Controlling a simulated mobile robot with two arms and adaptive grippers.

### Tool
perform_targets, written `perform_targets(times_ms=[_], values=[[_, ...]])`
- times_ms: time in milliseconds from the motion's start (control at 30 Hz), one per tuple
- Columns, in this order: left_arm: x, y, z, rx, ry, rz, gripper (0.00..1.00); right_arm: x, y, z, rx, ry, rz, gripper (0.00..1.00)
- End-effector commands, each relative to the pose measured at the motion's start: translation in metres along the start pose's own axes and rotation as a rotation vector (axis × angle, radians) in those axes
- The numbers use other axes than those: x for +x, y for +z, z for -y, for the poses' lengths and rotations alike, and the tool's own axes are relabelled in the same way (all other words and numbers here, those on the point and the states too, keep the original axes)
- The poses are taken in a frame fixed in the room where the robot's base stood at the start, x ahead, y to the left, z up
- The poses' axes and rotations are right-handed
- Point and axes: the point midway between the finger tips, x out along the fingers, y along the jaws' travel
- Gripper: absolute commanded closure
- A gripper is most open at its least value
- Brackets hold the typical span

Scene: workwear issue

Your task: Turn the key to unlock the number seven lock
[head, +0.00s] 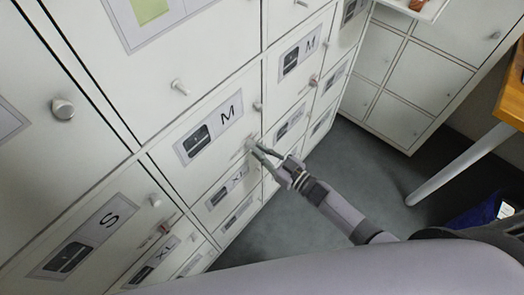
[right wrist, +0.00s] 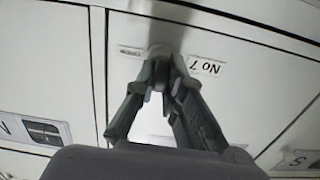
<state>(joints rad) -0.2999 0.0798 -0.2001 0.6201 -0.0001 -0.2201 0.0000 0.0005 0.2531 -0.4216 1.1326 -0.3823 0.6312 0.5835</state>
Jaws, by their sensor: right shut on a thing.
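In the right wrist view, the number seven lock (right wrist: 160,48) is a round fitting on a white locker door, beside an upside-down "No 7" label (right wrist: 205,67). My right gripper (right wrist: 162,68) is shut at this lock; the key between its fingertips is mostly hidden by them. I cannot tell the key's angle. In the head view, my right gripper (head: 256,148) reaches the lower right corner of a door marked M (head: 170,178), where the lock sits. My left gripper is not in view.
White lockers with size labels S, M and XL fill the left; several knobs (head: 63,108) stick out from them. More white lockers (head: 432,75) stand at the back right. A wooden table (head: 511,100) with a pale leg (head: 455,165) is at right. Grey floor (head: 345,165) is clear between.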

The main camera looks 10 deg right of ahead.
Motion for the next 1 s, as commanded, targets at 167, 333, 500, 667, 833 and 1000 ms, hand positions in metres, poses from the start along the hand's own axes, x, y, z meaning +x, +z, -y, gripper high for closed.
perform_targets(times_ms=[167, 333, 500, 667, 833, 1000], values=[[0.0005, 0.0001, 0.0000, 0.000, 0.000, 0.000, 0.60, 0.0041, -0.0050, 0.0006, -0.019, -0.001, -0.011, 1.00], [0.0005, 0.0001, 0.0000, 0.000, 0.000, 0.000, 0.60, 0.0041, -0.0049, 0.0008, -0.018, -0.002, -0.011, 0.81], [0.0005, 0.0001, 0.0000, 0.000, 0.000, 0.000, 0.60, 0.0037, -0.0045, 0.0008, -0.018, -0.002, -0.010, 0.69], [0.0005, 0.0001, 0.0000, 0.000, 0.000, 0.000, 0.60, 0.0027, -0.0034, 0.0006, -0.018, -0.002, -0.008, 0.66], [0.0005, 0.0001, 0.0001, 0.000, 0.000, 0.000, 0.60, 0.0013, -0.0015, 0.0003, -0.018, -0.001, -0.003, 0.61], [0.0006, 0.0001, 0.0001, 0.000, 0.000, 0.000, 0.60, 0.0006, -0.0007, 0.0002, -0.018, 0.000, -0.002, 0.51]])
